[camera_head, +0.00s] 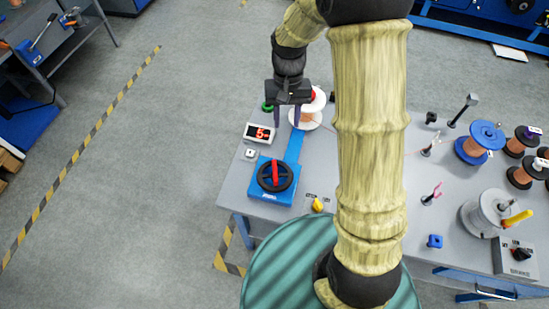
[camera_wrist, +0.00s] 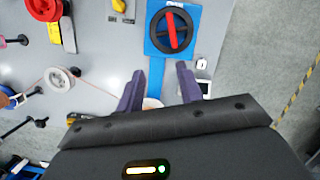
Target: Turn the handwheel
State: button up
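The handwheel is a black ring with a red bar across it (camera_head: 274,176), on a blue base (camera_head: 262,194) at the table's left front corner. It also shows in the wrist view at the top (camera_wrist: 171,29), with the red bar nearly upright. My gripper (camera_head: 288,121) is above the table, behind the handwheel and apart from it. In the wrist view its two purple fingers (camera_wrist: 160,90) are spread with a gap between them and hold nothing. A blue strip runs from the base toward the area under the fingers.
A small display (camera_head: 259,133) reading 5 stands behind the handwheel. A white spool (camera_head: 306,115) is near my gripper. A yellow knob (camera_head: 318,204) sits right of the base. Posts and several spools, one blue (camera_head: 481,142), fill the table's right side. Floor left of the table is clear.

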jog(key=s+d+r+t, duration=0.4)
jog(key=s+d, duration=0.4)
jog(key=s, duration=0.3)
jog(key=shift+r+t, duration=0.25)
jog(key=shift+t, duration=0.45)
jog(key=shift+d, duration=0.25)
